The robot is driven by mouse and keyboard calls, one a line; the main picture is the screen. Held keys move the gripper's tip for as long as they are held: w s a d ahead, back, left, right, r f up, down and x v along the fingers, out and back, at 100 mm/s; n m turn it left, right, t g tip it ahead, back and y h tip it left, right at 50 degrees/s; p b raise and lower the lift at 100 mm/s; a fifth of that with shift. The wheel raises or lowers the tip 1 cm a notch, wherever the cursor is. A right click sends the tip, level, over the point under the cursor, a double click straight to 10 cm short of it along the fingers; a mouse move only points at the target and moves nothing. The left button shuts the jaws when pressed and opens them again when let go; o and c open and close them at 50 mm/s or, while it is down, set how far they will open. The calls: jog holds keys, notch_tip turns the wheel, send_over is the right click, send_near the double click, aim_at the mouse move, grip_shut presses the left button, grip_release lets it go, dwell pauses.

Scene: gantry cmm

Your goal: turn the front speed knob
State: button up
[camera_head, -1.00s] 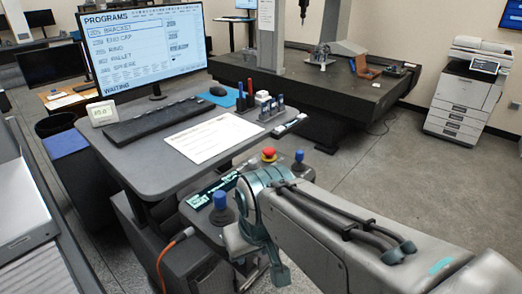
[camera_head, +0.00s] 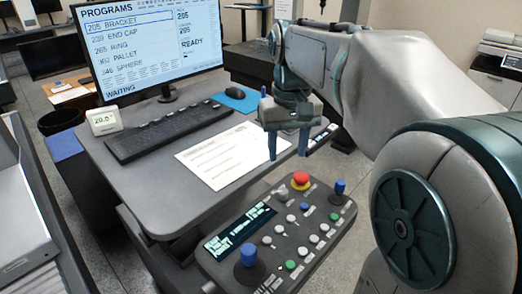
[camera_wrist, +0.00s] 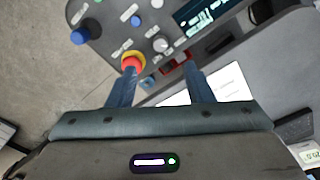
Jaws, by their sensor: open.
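The control panel (camera_head: 222,268) sits at the front right of the desk. A pale grey knob (camera_head: 281,195) stands on its far edge, left of the red emergency stop (camera_head: 300,180). It seems to be the speed knob, though its label is too small to read. In the wrist view the knob (camera_wrist: 160,44) lies beyond the fingertips, beside the red stop (camera_wrist: 132,62). My gripper (camera_head: 288,152) is open and empty, fingers pointing down above the paper and desk edge behind the panel. It also shows in the wrist view (camera_wrist: 158,76). It touches nothing visible.
Blue joysticks stand at the panel's near left (camera_head: 248,258) and far right (camera_head: 338,190), with several small buttons and switches between. The desk holds a keyboard (camera_head: 165,130), a paper sheet (camera_head: 225,155) and a monitor (camera_head: 150,50). Floor is open left of the panel in the wrist view.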

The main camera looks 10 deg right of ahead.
aim_at(283, 191)
jog(key=f, duration=0.4)
jog(key=w+f, duration=0.1)
jog(key=f, duration=0.8)
jog(key=shift+w+p, duration=0.25)
jog(key=shift+p, duration=0.15)
jog(key=shift+c, duration=0.4)
jog(key=c, duration=0.9)
